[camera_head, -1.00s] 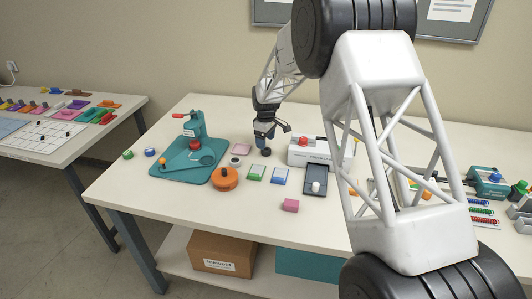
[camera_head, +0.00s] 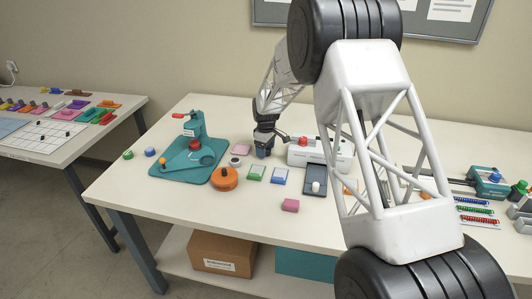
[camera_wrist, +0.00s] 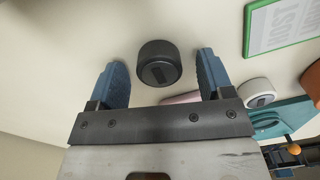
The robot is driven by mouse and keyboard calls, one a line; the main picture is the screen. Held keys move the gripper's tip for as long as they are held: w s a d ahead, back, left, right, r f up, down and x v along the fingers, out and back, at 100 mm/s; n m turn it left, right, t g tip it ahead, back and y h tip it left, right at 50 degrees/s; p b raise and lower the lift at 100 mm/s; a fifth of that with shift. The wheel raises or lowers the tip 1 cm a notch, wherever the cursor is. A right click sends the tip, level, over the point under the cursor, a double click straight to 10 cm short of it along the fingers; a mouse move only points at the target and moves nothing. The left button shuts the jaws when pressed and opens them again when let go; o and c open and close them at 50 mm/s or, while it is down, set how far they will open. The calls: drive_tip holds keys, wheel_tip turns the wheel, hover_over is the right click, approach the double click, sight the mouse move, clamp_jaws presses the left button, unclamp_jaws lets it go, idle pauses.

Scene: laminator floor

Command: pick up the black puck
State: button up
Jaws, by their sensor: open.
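The black puck (camera_wrist: 159,63) shows in the wrist view as a short dark cylinder on the pale table top. It lies between my two blue fingers, with a gap on each side. My gripper (camera_wrist: 162,66) is open and holds nothing. In the head view my gripper (camera_head: 264,148) points down at the table, between the teal press and the white box. I cannot make out the puck there; the gripper seems to hide it.
A white puck (camera_wrist: 257,92) and a green-framed card (camera_wrist: 283,27) lie to the right in the wrist view. In the head view, a teal press (camera_head: 190,160), an orange round piece (camera_head: 224,179) and a white box with a red knob (camera_head: 318,153) stand nearby.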

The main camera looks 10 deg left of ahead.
drive_tip(key=c, duration=1)
drive_tip(key=shift+r, duration=0.15)
drive_tip(key=shift+r, duration=1.4)
drive_tip(key=shift+s+d+r, duration=0.1)
drive_tip(key=shift+s+r, duration=0.1)
drive_tip(key=shift+r, duration=0.1)
drive_tip(key=s+d, duration=0.2)
drive_tip(key=s, duration=0.2)
drive_tip(key=s+d+r, duration=0.1)
drive_tip(key=s+d, duration=0.1)
drive_tip(key=s, duration=0.3)
drive_tip(key=s+d, duration=0.2)
drive_tip(key=s, duration=0.3)
drive_tip(key=shift+s+d+r, duration=0.1)
drive_tip(key=shift+d+r, duration=0.05)
drive_tip(key=shift+d, duration=0.1)
